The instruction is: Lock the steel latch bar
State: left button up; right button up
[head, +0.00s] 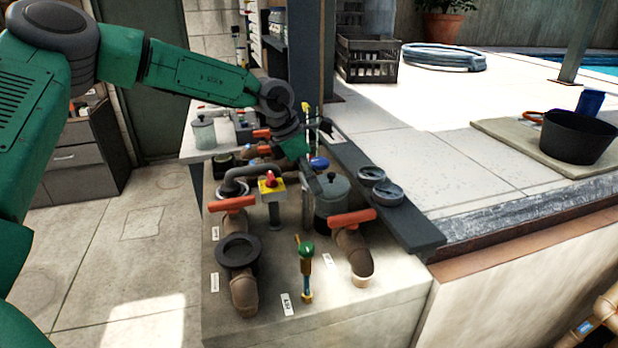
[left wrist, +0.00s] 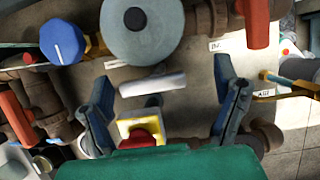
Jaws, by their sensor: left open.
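A pale metal bar (left wrist: 153,85), which looks like the steel latch bar, lies between and beyond my left gripper's fingers in the left wrist view. In the head view, a grey upright piece (head: 306,212) beside the lidded grey pot (head: 333,188) may be the same bar; its lock state cannot be told. My left gripper (left wrist: 163,74) is open, with its fingers spread wide and nothing held. In the head view, it (head: 306,172) hangs over the bench near the pot and is partly hidden. My right gripper is in neither view.
A yellow box with a red button (head: 270,184) stands close by and also shows just below the bar in the wrist view (left wrist: 140,132). Orange-handled valves (head: 352,218), a blue knob (left wrist: 62,42) and brown pipes crowd the bench. The front bench edge is clearer.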

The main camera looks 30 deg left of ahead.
aim_at(301, 180)
pick_arm(q)
jog(key=shift+w+f, duration=0.1)
jog(key=shift+f, duration=0.2)
jog(key=shift+a+f, duration=0.1)
jog(key=shift+f, duration=0.05)
jog(key=shift+a+f, duration=0.2)
jog(key=shift+a, duration=0.6)
jog(key=shift+a+f, duration=0.1)
jog(key=shift+a, duration=0.25)
jog(key=shift+c, duration=1.2)
jog(key=shift+a, duration=0.15)
jog(key=c, duration=0.7)
jog(key=shift+d+r, duration=0.2)
jog(key=shift+c, duration=1.2)
jog(key=shift+d+r, duration=0.1)
jog(key=shift+d, duration=0.25)
jog(key=shift+w+d, duration=0.1)
jog(key=shift+d, duration=0.3)
jog(key=shift+a, duration=0.3)
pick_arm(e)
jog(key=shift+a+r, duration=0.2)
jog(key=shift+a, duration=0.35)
